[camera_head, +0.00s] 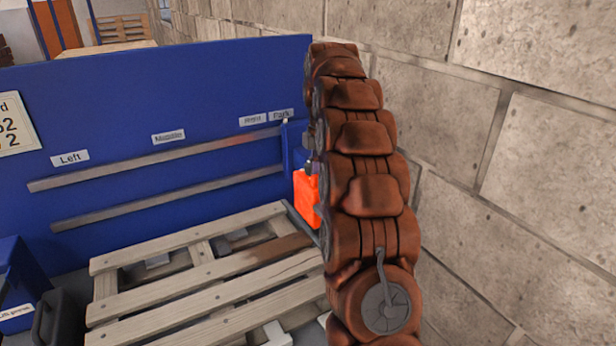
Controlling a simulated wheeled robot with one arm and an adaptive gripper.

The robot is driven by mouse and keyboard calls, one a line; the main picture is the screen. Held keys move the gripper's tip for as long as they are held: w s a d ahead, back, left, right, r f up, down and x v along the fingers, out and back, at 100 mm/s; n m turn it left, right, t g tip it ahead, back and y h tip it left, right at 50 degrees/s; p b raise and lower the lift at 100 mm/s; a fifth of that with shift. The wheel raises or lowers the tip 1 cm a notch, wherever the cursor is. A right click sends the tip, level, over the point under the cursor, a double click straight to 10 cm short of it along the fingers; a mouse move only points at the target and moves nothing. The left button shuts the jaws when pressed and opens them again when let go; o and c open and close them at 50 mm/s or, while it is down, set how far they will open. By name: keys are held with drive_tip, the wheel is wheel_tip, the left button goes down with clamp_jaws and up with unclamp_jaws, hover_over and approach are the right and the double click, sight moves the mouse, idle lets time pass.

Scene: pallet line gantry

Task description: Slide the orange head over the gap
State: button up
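The orange head (306,198) is at the right end of the two rails, below the "Park" label (281,115). My arm hides its right side. A wooden pallet (190,292) lies below and left of the head. A wide opening shows between its farthest board (190,237) and the boards nearer me, with crosspieces and pale blocks below. The "Left" (70,158), "Middle" (168,136) and "Right" (252,120) labels sit above the rails. My brown arm stands upright right of the head. My gripper is hidden behind it, so contact cannot be told.
The upper rail (150,168) and lower rail (160,203) run along a blue panel (160,95). A stone block wall (510,150) stands close on the right. A blue container (15,280) and a dark object (58,318) stand at lower left.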

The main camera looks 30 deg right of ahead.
drive_tip(key=shift+f, duration=0.2)
clamp_jaws()
idle(0.4)
idle(0.3)
